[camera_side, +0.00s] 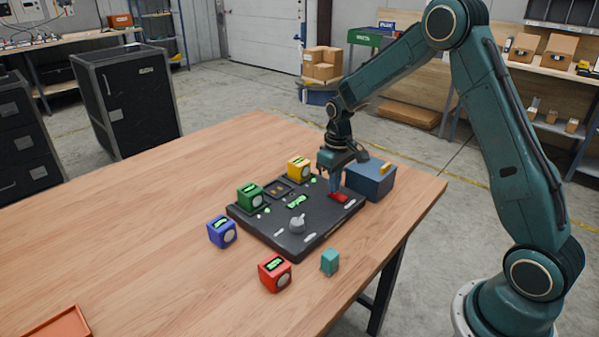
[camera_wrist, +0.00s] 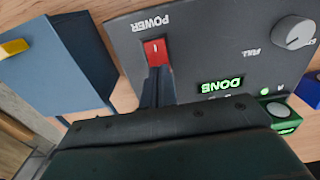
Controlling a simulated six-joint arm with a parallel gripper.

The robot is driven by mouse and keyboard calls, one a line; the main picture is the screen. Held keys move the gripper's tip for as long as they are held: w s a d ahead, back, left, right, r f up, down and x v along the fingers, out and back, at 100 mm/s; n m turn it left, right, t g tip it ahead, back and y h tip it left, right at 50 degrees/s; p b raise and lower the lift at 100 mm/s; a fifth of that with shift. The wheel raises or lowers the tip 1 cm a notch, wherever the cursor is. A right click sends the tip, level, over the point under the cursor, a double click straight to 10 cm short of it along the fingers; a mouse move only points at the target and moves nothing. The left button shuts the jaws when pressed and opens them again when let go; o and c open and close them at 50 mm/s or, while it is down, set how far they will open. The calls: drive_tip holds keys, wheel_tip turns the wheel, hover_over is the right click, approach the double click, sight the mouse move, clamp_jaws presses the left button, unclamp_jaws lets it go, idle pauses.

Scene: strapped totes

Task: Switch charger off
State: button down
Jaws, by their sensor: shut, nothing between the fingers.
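The charger is a dark flat panel (camera_side: 275,226) on the wooden table. Its red POWER switch (camera_wrist: 155,50) shows a white line mark, and it also appears in the side view (camera_side: 340,197). A green display (camera_wrist: 221,85) on the panel reads DONE. A grey knob (camera_wrist: 293,33) sits near a FULL label. My gripper (camera_wrist: 157,78) is shut and empty, with its fingertips right at the near edge of the red switch. In the side view my gripper (camera_side: 335,188) points down over the panel's right end. Whether the tips touch the switch I cannot tell.
A blue box with a yellow part (camera_side: 371,180) stands close beside my gripper. A green block (camera_side: 250,196) and a yellow block (camera_side: 298,167) are at the panel's far side. Blue (camera_side: 222,231), red (camera_side: 275,273) and teal (camera_side: 330,262) blocks stand on the table. The table's left is mostly clear.

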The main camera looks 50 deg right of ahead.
drive_tip(key=shift+f, duration=0.4)
idle(0.3)
drive_tip(key=shift+r, duration=3.45)
drive_tip(key=shift+r, duration=0.1)
drive_tip(key=s+a+r+t, duration=0.3)
drive_tip(key=s+a+r, duration=0.4)
drive_tip(key=s+r, duration=0.55)
drive_tip(key=s+a+r+t, duration=0.1)
drive_tip(key=s+a, duration=0.1)
drive_tip(key=s, duration=0.5)
drive_tip(key=s+a+r+t, duration=0.1)
drive_tip(key=s+a, duration=0.1)
drive_tip(key=s, duration=0.6)
drive_tip(key=shift+a+t, duration=0.25)
drive_tip(key=shift+t, duration=0.05)
